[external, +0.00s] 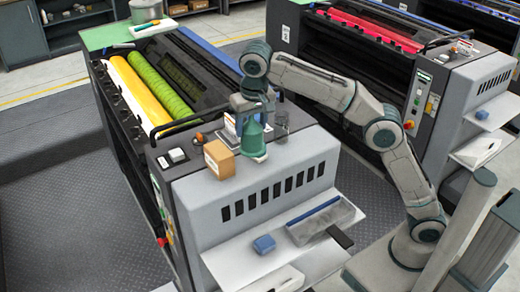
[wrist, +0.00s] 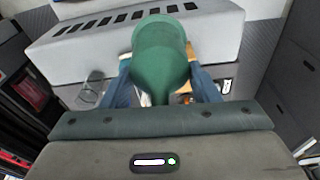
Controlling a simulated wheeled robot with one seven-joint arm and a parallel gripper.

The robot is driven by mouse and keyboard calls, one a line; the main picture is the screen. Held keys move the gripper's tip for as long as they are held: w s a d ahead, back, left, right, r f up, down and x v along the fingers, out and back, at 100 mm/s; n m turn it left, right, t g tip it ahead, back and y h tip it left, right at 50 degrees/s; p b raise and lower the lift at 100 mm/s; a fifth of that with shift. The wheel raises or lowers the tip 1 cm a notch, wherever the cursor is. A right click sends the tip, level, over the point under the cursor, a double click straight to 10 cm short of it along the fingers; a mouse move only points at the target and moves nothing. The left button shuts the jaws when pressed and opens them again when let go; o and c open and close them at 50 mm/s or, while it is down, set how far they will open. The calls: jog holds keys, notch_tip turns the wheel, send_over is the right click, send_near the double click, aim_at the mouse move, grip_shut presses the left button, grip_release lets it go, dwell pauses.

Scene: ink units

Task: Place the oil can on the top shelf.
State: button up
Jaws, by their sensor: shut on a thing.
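The green oil can (external: 253,141) is upright at the top of the grey end housing of the near press. I cannot tell whether its base touches the surface. In the wrist view the can (wrist: 160,55) fills the space between the blue fingers. My gripper (external: 251,119) is shut on it, and the fingers also show in the wrist view (wrist: 163,88). A white shelf (external: 235,262) juts from the front of the housing, below the can. A lower ledge with a white item is partly visible beneath it. Which one is the top shelf is not marked.
A cardboard box (external: 220,159) stands just left of the can, and a clear glass (external: 281,120) just right.

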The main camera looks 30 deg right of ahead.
aim_at(250, 137)
jog(key=s+a, duration=0.1)
jog(key=s+a+f, duration=0.1)
jog(key=shift+s+a+n, duration=0.2)
jog(key=shift+s+n, duration=0.15)
jog(key=shift+n, duration=0.05)
jog(key=shift+w+d+f, duration=0.15)
jog(key=shift+f, duration=0.55)
notch_tip(250, 137, down, 25)
jog(key=shift+s+a+f+p, duration=0.4)
jog(key=shift+s+a+f, duration=0.35)
jog(key=shift+a+f, duration=1.1)
jog(key=shift+s+a+f+p, duration=0.4)
jog(key=shift+s+a+f, duration=0.3)
jog(key=shift+a+f, duration=1.1)
jog(key=shift+s+a+f+p, duration=0.4)
jog(key=shift+s+a+f, duration=0.35)
jog(key=shift+a+f, duration=1.05)
